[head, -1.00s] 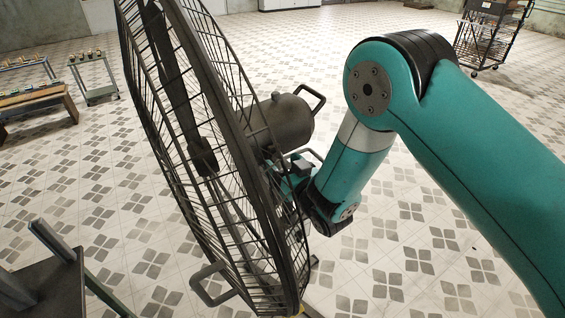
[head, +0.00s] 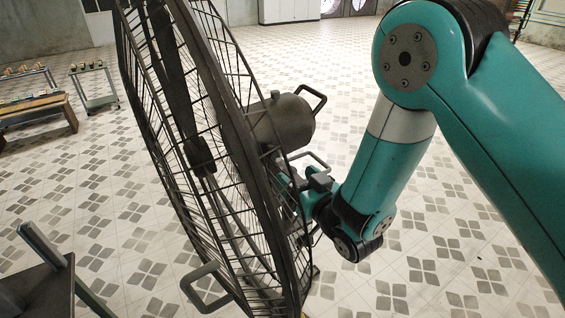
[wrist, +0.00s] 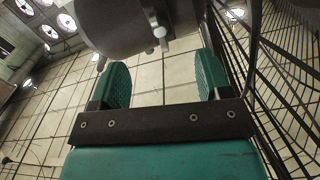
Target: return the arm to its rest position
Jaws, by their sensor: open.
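My gripper (wrist: 160,85) shows in the wrist view with its two green fingers wide apart and nothing between them. A grey rounded housing with a white knob, the fan motor (wrist: 130,22), is just beyond the fingertips. In the head view my teal arm (head: 375,165) reaches down from the right to behind a large dark cage fan (head: 205,150). The arm's end is beside the fan's back, below its motor (head: 285,122). The fingers are mostly hidden there by the cage wires. I cannot tell whether the arm touches the cage.
The fan cage (wrist: 275,75) runs close along the gripper's right side. A wooden bench (head: 38,112) and a small trolley (head: 95,88) stand at the left. A dark stand (head: 45,285) is at the lower left. Tiled floor is open behind the arm.

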